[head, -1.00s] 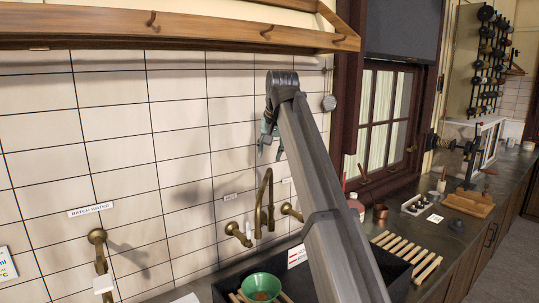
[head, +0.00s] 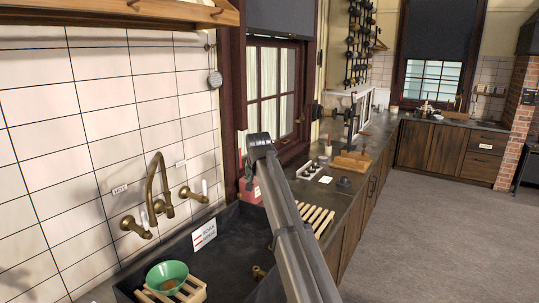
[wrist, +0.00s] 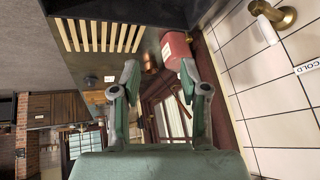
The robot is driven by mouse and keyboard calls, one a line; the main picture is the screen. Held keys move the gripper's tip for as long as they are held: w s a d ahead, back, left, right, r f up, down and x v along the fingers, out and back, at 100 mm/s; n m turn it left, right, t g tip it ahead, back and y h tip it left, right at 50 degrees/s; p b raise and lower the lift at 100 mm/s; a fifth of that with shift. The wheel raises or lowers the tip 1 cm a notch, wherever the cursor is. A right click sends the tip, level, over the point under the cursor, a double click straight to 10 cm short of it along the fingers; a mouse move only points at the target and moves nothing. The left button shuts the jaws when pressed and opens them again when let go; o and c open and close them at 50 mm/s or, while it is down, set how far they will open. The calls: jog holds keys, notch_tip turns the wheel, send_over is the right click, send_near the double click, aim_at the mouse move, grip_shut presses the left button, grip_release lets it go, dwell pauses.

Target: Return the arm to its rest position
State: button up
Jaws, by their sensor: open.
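My gripper (wrist: 159,80) shows in the wrist view with its two green-grey fingers spread apart. Nothing is between the fingertips. In the head view my arm rises from the bottom over the sink side of the counter, and its dark upper end stands in front of the window.
The dark sink (head: 222,250) holds a green bowl (head: 167,275) on a wooden rack. A brass tap (head: 157,185) is at the wall. The floor (head: 430,230) at right is clear.

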jog(key=w+d+f+m+h, duration=0.2)
jog(key=d+f, duration=0.9)
jog(key=d, duration=0.5)
jog(key=s+d+f+b, duration=0.1)
jog(key=s+d+f, duration=0.3)
jog(key=d+f, duration=0.5)
jog(key=s+d+f, duration=0.3)
jog(key=d+f, duration=0.1)
jog(key=f, duration=0.8)
jog(key=s+a+f+n+g, duration=0.1)
jog(key=s+a+f+g, duration=0.15)
jog(key=s+f, duration=1.2)
jog(key=s+a+f+n+g, duration=0.1)
jog(key=s+f+g, duration=0.3)
jog(key=s+f, duration=1)
jog(key=s+a+f+g, duration=0.1)
jog(key=s+f+g, duration=0.1)
jog(key=s, duration=1)
jog(key=s+a+f+n+g, duration=0.1)
jog(key=s+f+g, duration=0.1)
jog(key=s, duration=1.1)
jog(key=s+a+f+n+g+y, duration=0.1)
jog(key=s+f+g, duration=0.1)
jog(key=s, duration=1)
jog(key=shift+s+a+f+g, duration=0.25)
jog(key=shift+s+f+g, duration=0.15)
jog(key=shift+g, duration=0.05)
